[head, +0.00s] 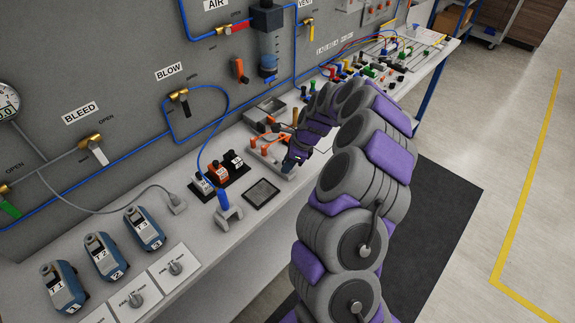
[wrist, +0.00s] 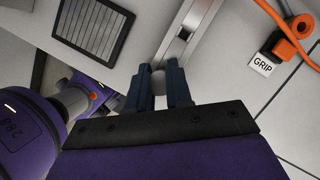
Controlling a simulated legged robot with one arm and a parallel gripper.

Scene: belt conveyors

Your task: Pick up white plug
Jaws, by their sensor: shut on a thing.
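The fingertips are close to a bare metal channelled block (wrist: 180,35). In the head view my gripper (head: 289,163) is low over the bench, beside the orange parts, and the held piece is hidden there. A pale plug (head: 178,206) at the end of a grey cable lies on the bench further left, apart from my gripper.
A dark ribbed pad (head: 262,193) lies left of my gripper. Blue numbered devices (head: 62,287) stand at the near left. The panel wall (head: 110,65) borders the bench.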

